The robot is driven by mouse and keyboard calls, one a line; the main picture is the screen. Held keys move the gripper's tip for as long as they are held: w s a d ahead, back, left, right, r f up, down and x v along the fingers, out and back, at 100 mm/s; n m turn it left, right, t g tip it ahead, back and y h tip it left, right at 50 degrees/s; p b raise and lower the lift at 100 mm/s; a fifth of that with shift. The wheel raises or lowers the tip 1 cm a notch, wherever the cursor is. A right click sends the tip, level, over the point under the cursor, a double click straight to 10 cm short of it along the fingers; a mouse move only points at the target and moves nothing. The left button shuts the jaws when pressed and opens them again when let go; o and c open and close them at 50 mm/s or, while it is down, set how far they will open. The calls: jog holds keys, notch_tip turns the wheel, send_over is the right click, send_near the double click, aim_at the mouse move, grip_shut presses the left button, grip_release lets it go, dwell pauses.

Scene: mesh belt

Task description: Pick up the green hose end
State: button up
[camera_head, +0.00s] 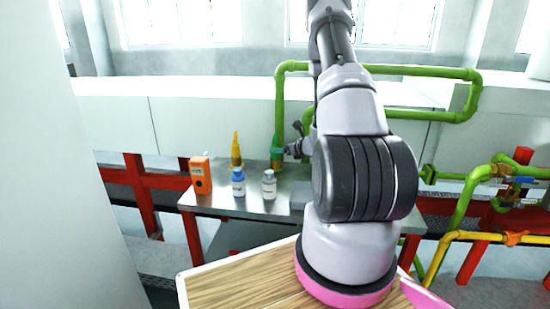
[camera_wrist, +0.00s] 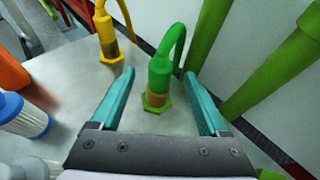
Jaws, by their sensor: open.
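The green hose end (camera_wrist: 159,80) stands upright on the metal table (camera_wrist: 75,75), with a brass-coloured band and a green hexagonal base. A green hose curves up from its top. In the wrist view it lies between and just beyond the two teal fingers of my gripper (camera_wrist: 160,98), which are open and empty. In the head view the green hose end (camera_head: 277,153) stands near the back of the table, left of my arm. My gripper (camera_head: 298,143) shows there only in part, close beside the hose end; the arm hides much of the table's right side.
A yellow hose end (camera_wrist: 107,35) stands left of the green one. An orange device (camera_head: 200,175), a blue-capped bottle (camera_head: 238,183) and a grey bottle (camera_head: 269,184) stand at the table's left and front. Green pipes (camera_wrist: 270,75) rise close on the right in the wrist view.

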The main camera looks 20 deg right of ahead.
aim_at(277, 147)
jog(key=x, duration=0.4)
jog(key=shift+w, duration=0.45)
grip_shut()
jog(key=shift+r, duration=0.15)
